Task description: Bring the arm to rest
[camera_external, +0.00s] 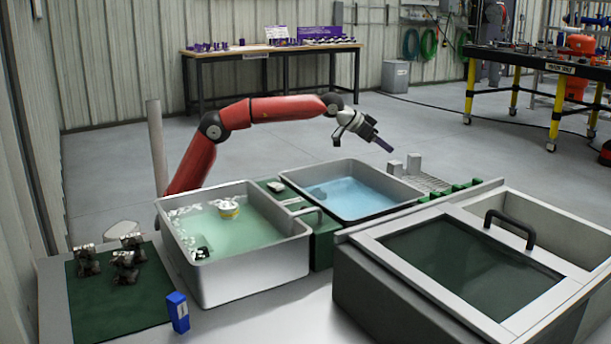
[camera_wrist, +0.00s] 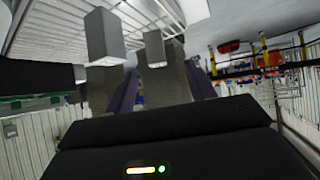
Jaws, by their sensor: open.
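My red arm (camera_external: 262,112) reaches to the right from beside the left basin, raised above the basins. My gripper (camera_external: 383,145) hangs in the air at its end, above the far right side of the blue-water basin, tilted down to the right. In the wrist view my gripper (camera_wrist: 160,90) shows two dark purple fingers apart. I see nothing held between them.
Below stand a green-water basin (camera_external: 230,283) and a blue-water basin (camera_external: 372,214). Grey blocks (camera_external: 414,161) and a wire rack (camera_external: 432,184) lie near the gripper. A lidded grey box (camera_external: 395,285) is at front right. A green mat (camera_external: 125,310) holds metal parts.

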